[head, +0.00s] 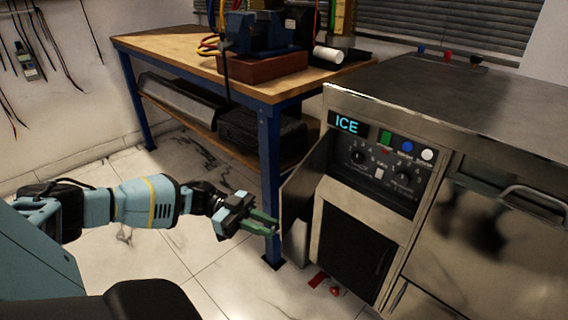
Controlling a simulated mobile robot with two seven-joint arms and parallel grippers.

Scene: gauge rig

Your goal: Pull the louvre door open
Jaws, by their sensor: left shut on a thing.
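The ice machine's front (368,205) carries a lit ICE sign. A narrow dark panel, which I take to be the louvre door (303,182), stands swung out from the left side of this front, seen nearly edge-on. My left gripper (270,224), with green fingers, reaches in from the left. It is shut at the panel's outer edge. The exact grip point is small and partly hidden by the fingers. My right gripper is not in view.
A blue-framed workbench (268,150) with a vise stands behind the door. A steel counter (450,95) tops the machine, and a drawer handle (535,200) juts out at right. Small red pieces (320,280) lie on the tiled floor. The floor left of the door is clear.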

